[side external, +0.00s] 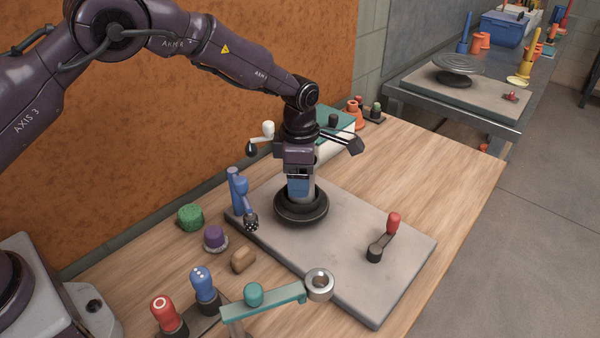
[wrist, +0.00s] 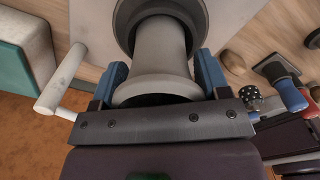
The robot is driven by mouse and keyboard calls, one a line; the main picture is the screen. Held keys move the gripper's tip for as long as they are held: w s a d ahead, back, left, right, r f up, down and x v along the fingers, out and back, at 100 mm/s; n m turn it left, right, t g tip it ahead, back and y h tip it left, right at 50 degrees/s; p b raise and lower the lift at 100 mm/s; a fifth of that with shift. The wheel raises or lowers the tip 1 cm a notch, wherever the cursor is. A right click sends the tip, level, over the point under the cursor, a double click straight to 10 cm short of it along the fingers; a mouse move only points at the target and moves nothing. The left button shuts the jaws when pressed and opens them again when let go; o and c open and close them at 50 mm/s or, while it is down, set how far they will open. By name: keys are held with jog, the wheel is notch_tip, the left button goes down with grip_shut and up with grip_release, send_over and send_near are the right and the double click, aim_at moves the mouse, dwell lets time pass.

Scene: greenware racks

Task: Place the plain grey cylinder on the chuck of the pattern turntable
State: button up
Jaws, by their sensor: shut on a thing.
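The plain grey cylinder (wrist: 158,50) has a flared end and fills the middle of the wrist view between the blue fingers of my gripper (wrist: 160,78). In the side external view my gripper (side external: 300,187) points down over the dark round chuck (side external: 301,211), and only a sliver of the cylinder (side external: 313,186) shows beside the blue finger. The chuck's dark rim also shows behind the cylinder in the wrist view (wrist: 122,20). The cylinder's lower end appears within the chuck's outline; I cannot tell whether it rests there. The chuck sits on the grey turntable slab (side external: 350,255).
A blue post with a dotted tool (side external: 238,190) stands close left of the chuck. A red-handled crank (side external: 385,235) is on the slab's right. A teal arm with a metal ring (side external: 275,298) lies in front. Green (side external: 190,217) and purple (side external: 215,238) knobs stand left.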

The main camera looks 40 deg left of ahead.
jog(key=shift+f, duration=0.15)
jog(key=o, duration=1)
notch_tip(320, 180, up, 12)
jog(key=shift+s+r, duration=0.1)
jog(key=shift+r, duration=0.15)
jog(key=s+a+r+m+t, duration=0.2)
jog(key=s+a+r+m, duration=0.4)
jog(key=s+r+m, duration=0.6)
jog(key=s+a+m+t, duration=0.1)
jog(key=s+m, duration=0.3)
jog(key=s, duration=0.2)
jog(key=s+a+m+t, duration=0.1)
jog(key=s+m, duration=0.4)
jog(key=s, duration=0.1)
jog(key=s+a+m+t, duration=0.1)
jog(key=s+m, duration=0.3)
jog(key=s, duration=0.2)
jog(key=shift+s+a+r+m+t, duration=0.1)
jog(key=shift+s+a+m+t, duration=0.2)
jog(key=shift+a, duration=0.1)
